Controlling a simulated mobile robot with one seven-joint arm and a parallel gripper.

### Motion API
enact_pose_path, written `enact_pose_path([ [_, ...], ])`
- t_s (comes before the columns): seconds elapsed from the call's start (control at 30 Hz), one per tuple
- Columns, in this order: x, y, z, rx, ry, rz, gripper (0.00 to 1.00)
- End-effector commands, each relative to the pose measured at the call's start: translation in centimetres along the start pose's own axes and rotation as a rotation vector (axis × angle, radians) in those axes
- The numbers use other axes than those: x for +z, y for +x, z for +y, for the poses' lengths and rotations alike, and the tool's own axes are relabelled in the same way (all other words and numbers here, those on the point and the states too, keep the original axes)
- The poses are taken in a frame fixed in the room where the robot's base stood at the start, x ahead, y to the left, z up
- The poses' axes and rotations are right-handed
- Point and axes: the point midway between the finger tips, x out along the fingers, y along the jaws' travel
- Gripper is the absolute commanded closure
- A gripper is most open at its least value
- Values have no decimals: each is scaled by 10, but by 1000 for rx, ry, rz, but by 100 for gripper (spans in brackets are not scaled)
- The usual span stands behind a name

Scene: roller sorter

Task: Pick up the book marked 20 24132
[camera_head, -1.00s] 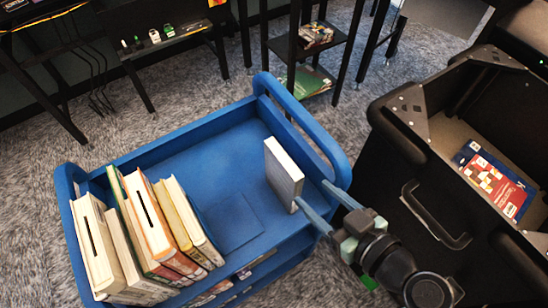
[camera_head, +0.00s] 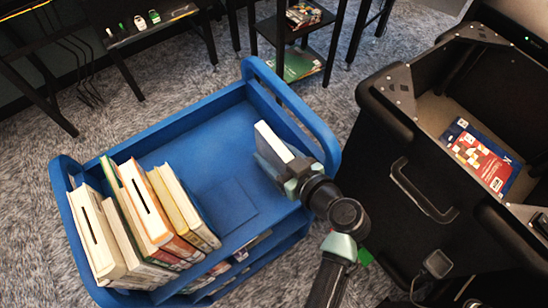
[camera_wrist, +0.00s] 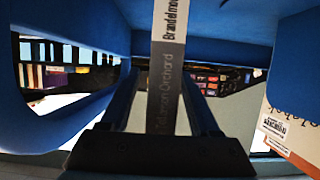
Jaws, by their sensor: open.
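A lone book (camera_head: 273,141) with a white top edge stands upright at the right end of the blue cart (camera_head: 200,140).
Several upright books (camera_head: 150,215) fill the cart's left end; the cart's middle is bare. The cart's raised right handle (camera_head: 300,110) is close beside the lone book. A black bin (camera_head: 400,130) at right holds a red and blue book (camera_head: 480,155). Black shelves (camera_head: 300,40) stand behind.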

Motion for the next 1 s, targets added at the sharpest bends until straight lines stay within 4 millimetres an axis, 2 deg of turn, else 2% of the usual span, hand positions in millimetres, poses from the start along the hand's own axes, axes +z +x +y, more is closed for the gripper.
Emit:
enact_pose_path([
  [0.13,0,0,0,0,0,0,38],
  [0.17,0,0,0,0,0,0,41],
  [0.5,0,0,0,-1,0,0,100],
  [1.0,-5,-2,0,0,-2,2,100],
])
